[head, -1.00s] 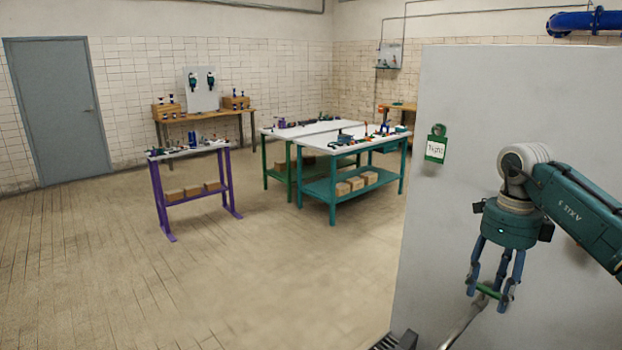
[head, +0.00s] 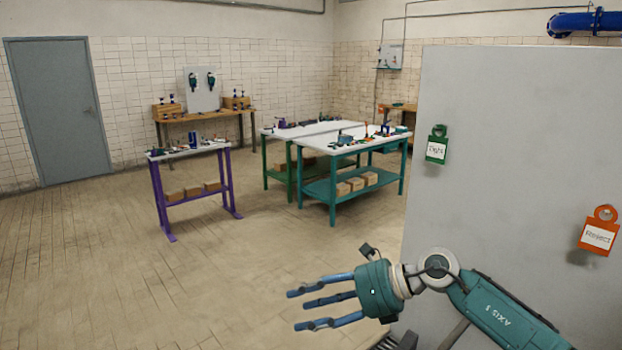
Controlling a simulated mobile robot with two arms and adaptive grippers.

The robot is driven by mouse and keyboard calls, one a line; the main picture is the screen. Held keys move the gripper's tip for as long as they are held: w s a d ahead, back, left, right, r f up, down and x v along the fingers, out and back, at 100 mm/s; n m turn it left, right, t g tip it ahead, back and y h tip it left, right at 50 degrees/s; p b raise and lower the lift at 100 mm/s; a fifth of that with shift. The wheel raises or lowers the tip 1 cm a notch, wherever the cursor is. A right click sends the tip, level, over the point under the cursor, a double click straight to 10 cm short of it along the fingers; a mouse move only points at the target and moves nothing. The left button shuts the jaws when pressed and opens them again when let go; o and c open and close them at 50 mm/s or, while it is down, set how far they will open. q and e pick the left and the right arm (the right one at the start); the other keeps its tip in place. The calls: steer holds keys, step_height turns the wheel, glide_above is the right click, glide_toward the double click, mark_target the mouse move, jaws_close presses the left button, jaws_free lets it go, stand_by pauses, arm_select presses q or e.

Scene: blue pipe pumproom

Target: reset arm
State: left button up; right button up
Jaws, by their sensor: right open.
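My right gripper (head: 308,306) is at the lower middle of the head view, green with blue fingers. It points left, with its fingers spread open and nothing between them. It hangs in front of the left edge of a pale grey panel, over the tiled floor. My left gripper is not in view.
The grey panel (head: 510,150) fills the right side. A green "Tight" tag (head: 437,146) and an orange "Reject" tag (head: 598,232) hang on it. A purple-legged table (head: 164,203), a teal table (head: 333,201) and a wooden bench (head: 240,116) stand farther back. The floor (head: 120,290) at left is clear.

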steer(key=s+a+r+m+t+y, duration=0.1)
steer(key=a+r+m+t+y, duration=0.4)
steer(key=r+m+t, duration=0.5)
steer(key=d+f+m+t+h, duration=0.3)
steer(key=d+f+m+h, duration=0.35)
steer(key=d+m, duration=0.4)
steer(key=d+f+m+t+h, duration=0.2)
steer(key=d+f+m+h, duration=0.45)
steer(key=m, duration=0.65)
steer(key=s+d+f+m+g+h, duration=0.4)
steer(key=s+d+f, duration=0.2)
steer(key=f, duration=0.2)
steer(key=s+d+f+m+g, duration=0.1)
steer(key=s+f+m+g, duration=0.2)
steer(key=s+f+g, duration=0.75)
steer(key=s+d+f+m, duration=0.2)
steer(key=s+f, duration=0.3)
steer(key=s, duration=1.2)
step_height(320, 180, down, 26)
steer(key=s+r, duration=0.1)
steer(key=s+d+f+g+b, duration=0.1)
steer(key=s+d+f+g, duration=0.1)
steer(key=s+f, duration=1.5)
steer(key=shift+s+d+f, duration=0.35)
steer(key=shift+d+f, duration=0.1)
steer(key=shift+d, duration=0.05)
